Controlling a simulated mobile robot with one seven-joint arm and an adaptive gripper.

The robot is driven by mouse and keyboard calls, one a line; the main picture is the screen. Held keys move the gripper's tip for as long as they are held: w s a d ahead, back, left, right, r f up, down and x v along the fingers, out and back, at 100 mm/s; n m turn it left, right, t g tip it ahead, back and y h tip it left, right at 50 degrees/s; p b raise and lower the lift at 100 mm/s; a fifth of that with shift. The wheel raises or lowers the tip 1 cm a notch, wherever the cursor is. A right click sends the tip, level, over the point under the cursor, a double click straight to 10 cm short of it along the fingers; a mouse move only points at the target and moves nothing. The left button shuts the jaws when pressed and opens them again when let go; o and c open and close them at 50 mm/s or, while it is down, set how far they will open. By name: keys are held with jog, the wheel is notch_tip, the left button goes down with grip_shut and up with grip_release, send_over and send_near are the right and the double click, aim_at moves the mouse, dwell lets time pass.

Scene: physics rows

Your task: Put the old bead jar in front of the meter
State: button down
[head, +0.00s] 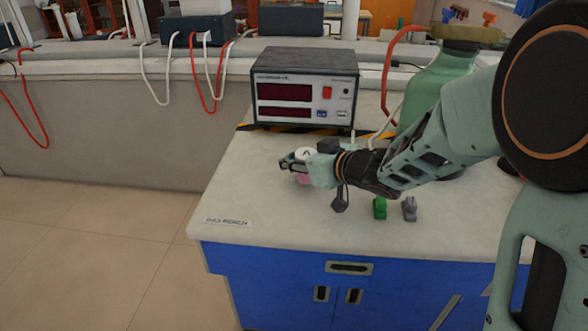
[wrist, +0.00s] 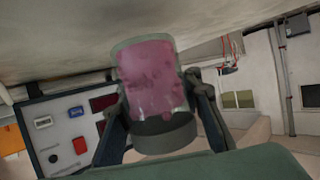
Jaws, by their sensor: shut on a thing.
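The bead jar (wrist: 150,82), a clear jar with pink contents and a grey band at one end, fills the middle of the wrist view between my fingers. In the head view the jar (head: 303,177) shows as a bit of pink below a pale top, mostly hidden by my gripper (head: 297,164). My gripper is shut on the jar, and it also shows in the wrist view (wrist: 163,105). The jar is in front of the meter (head: 304,88), a grey box with two dark red displays and a red switch. I cannot tell whether the jar touches the bench.
The white bench top (head: 258,190) is clear to the left and front. A green bottle (head: 436,85) stands behind my arm. A dark weight (head: 340,199), a green piece (head: 380,208) and a grey piece (head: 410,209) stand near my wrist. Striped tape (head: 370,135) runs by the meter.

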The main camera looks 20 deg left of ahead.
notch_tip(320, 180, down, 2)
jog(key=shift+d, duration=0.1)
jog(key=shift+f+b, duration=0.25)
jog(key=shift+b, duration=0.05)
jog(key=c, duration=1.4)
grip_release()
jog(key=shift+r, duration=0.2)
